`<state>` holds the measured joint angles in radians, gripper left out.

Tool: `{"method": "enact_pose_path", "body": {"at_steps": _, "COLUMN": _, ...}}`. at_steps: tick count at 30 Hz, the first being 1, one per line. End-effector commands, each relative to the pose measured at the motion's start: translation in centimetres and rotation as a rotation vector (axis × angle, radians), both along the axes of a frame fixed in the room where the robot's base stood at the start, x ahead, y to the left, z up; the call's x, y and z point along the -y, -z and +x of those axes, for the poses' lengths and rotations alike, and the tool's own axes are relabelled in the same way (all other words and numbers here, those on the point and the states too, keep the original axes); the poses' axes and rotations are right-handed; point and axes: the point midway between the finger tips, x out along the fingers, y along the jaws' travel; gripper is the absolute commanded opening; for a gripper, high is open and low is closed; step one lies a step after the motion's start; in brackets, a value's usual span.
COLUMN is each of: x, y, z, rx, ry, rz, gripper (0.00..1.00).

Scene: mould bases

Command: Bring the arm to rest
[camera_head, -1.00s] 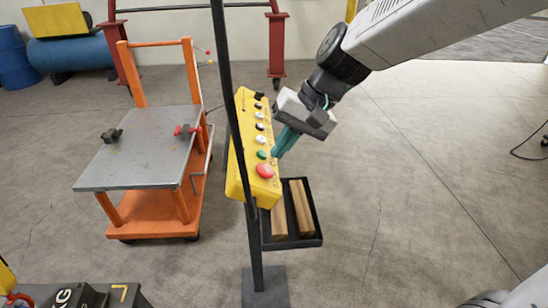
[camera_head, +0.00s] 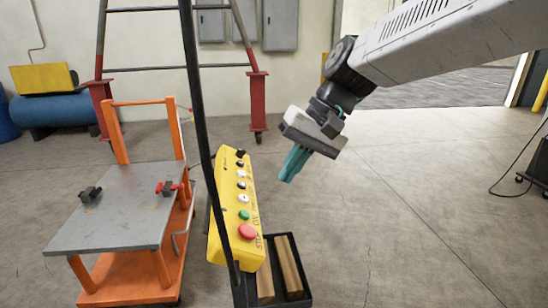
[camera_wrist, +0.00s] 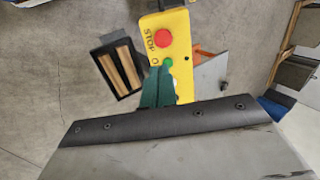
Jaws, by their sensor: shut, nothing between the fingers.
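My gripper (camera_head: 290,166) hangs at the end of my arm, to the right of a yellow control box. Its teal fingers are together and hold nothing. The yellow control box (camera_head: 229,190) has a column of buttons, with a green one (camera_head: 244,215) and a red one (camera_head: 247,232) at its lower end. In the head view a gap of floor shows between the fingers and the box. In the wrist view the green fingers (camera_wrist: 158,88) overlap part of the box (camera_wrist: 180,40), and the red button (camera_wrist: 162,38) is clear of them.
A black tray (camera_head: 308,295) with two wooden bars sits below the box, beside a dark post (camera_head: 197,100). An orange cart (camera_head: 118,262) with a grey top stands at left. A red-legged frame (camera_head: 258,100) stands behind. The floor at right is clear.

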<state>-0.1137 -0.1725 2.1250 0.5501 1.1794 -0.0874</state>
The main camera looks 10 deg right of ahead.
Motion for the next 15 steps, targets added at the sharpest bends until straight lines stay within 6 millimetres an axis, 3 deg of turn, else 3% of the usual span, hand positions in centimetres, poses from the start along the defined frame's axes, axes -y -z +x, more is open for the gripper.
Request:
{"method": "enact_pose_path", "body": {"at_steps": 4, "x": 2.3, "y": 2.3, "z": -3.2, "rx": -0.038, "ry": -0.022, "rz": -0.104, "gripper": 0.00}}
{"method": "enact_pose_path", "body": {"at_steps": 15, "x": 12.3, "y": 5.3, "z": -16.4, "rx": 0.026, "ry": -0.024, "rz": -0.452, "gripper": 0.00}}
